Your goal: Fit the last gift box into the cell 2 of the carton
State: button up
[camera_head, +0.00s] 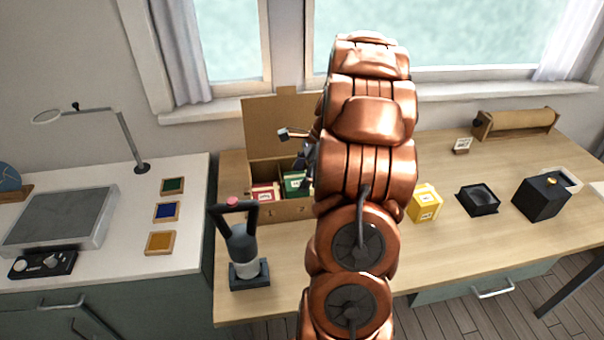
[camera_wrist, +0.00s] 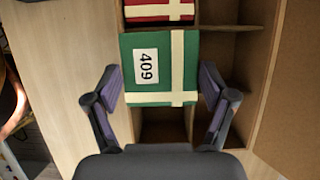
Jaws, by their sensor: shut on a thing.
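The open carton (camera_head: 282,210) stands on the wooden table with its lid raised at the back. A red gift box with a cream ribbon (camera_head: 264,192) sits in its left cell and shows at the top of the wrist view (camera_wrist: 160,10). My gripper (camera_wrist: 161,85) is shut on a green gift box (camera_wrist: 148,88) with cream ribbon and a label reading 409. The green box (camera_head: 294,184) is over the carton beside the red one, covering part of the dividers; its exact depth is unclear. Empty cell space (camera_wrist: 163,126) shows below it in the wrist view. My arm hides the carton's right part in the head view.
A yellow gift box (camera_head: 425,203), a black tray (camera_head: 478,199) and a black box (camera_head: 541,198) stand to the right. A bottle-like tool on a stand (camera_head: 243,252) is in front of the carton. The table's front middle is partly hidden by my arm.

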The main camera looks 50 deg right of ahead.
aim_at(301, 180)
jog(key=shift+f, duration=1.05)
jog(key=o, duration=1.7)
jog(key=shift+r, duration=0.1)
jog(key=shift+r+p, duration=1.9)
jog(key=shift+r, duration=2)
